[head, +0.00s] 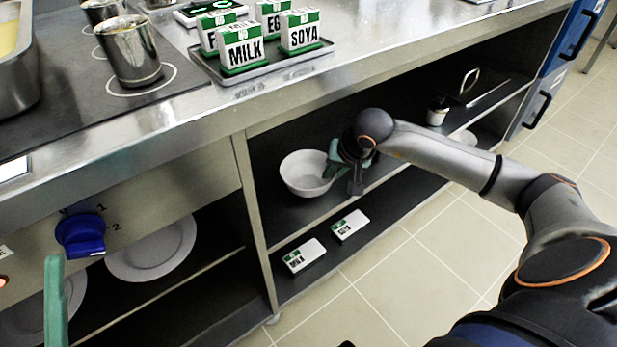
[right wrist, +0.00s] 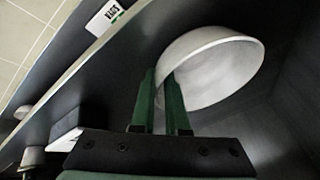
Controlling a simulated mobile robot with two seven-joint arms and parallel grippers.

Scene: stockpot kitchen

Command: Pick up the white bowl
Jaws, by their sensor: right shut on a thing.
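The white bowl (head: 302,176) is at the upper shelf inside the open cabinet under the counter. My right gripper (head: 334,160) reaches in from the right and is shut on the bowl's rim. In the right wrist view the green fingers (right wrist: 161,82) pinch the near edge of the bowl (right wrist: 218,62), which looks tilted there because the camera is turned. I cannot tell whether the bowl rests on the shelf or hangs just above it. One green finger of my left gripper (head: 55,300) shows at the lower left, away from the bowl; its other finger is hidden.
A steel divider (head: 252,205) stands left of the bowl, with the counter edge above. Two label cards (head: 304,255) lie on the lower shelf. A small jar (head: 437,111) stands farther right. White plates (head: 152,252) sit in the left compartment. The tiled floor is clear.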

